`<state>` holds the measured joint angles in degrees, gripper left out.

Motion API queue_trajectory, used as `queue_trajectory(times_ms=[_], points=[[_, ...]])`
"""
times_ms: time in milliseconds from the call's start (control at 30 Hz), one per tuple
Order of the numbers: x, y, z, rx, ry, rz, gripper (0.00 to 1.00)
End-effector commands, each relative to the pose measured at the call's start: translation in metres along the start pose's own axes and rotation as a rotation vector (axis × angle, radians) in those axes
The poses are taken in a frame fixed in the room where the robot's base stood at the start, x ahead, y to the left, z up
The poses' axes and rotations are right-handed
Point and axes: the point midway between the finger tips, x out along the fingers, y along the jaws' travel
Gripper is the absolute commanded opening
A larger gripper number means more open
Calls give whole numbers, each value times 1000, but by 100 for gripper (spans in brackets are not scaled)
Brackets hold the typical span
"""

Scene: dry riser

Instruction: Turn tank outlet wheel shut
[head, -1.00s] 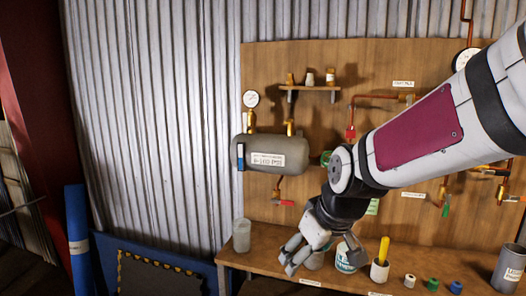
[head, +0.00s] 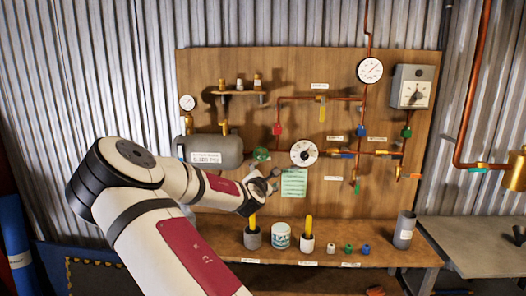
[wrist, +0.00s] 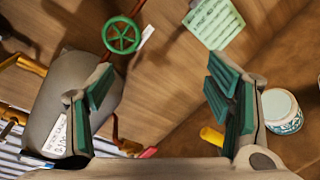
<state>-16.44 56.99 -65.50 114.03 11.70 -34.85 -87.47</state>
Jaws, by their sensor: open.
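The tank outlet wheel is a small green handwheel (head: 261,154) on the board, just right of the grey tank (head: 212,151). In the wrist view the spoked green wheel (wrist: 121,35) is at the upper left, beyond the left finger, and the tank (wrist: 62,80) is partly hidden behind that finger. My gripper (head: 272,181) is in front of the board, a little below and right of the wheel. In the wrist view my gripper (wrist: 160,88) is open, with green pads wide apart and nothing between them. The wheel is not between the fingers.
A green note sheet (head: 293,183) and a round white dial gauge (head: 304,152) are close to the gripper. Copper pipes with coloured valves run across the right of the board. Cups and small pots, including a patterned white pot (head: 281,236), stand on the bench (head: 215,240) below.

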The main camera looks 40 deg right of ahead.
Motion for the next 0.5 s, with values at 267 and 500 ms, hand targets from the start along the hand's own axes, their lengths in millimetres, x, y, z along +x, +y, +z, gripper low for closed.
queue_trajectory(times_ms=[267,500], points=[[4,38,5,-271,-49,170,73],[27,45,6,-284,-53,181,73]])
